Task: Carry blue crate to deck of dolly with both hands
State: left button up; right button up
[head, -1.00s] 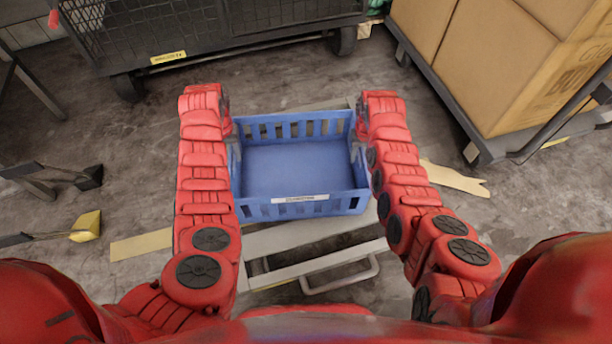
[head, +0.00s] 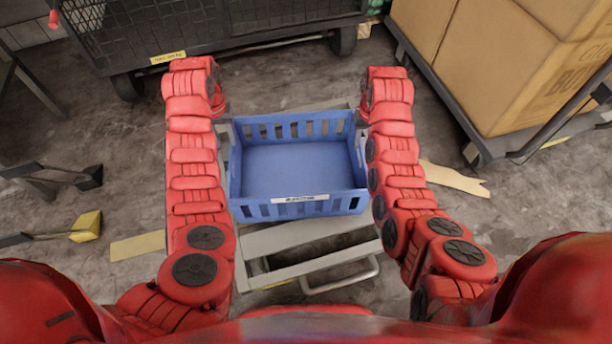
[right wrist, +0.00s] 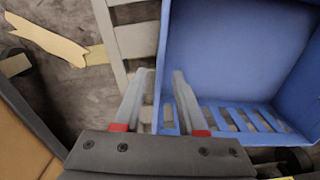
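The blue crate (head: 300,207) sits upright and empty on the slatted grey deck of the dolly (head: 305,238), with a pale label on its near wall. My left gripper (head: 226,128) is beside the crate's left wall; its fingers are small and partly hidden, but it has come off the wall. My right gripper (head: 362,122) is at the crate's right wall. In the right wrist view my right gripper (right wrist: 158,88) is open, with its fingers apart, one on each side of the line of the crate's (right wrist: 235,50) wall, holding nothing.
A black mesh cart (head: 210,35) stands behind the dolly. A cart with large cardboard boxes (head: 500,65) stands at the right. Torn cardboard pieces (head: 455,178) lie on the floor, and a yellow-ended object (head: 87,226) is at the left. A looped handle (head: 342,277) is at the dolly's near side.

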jog(key=shift+d+r, duration=0.1)
jog(key=shift+r, duration=1.95)
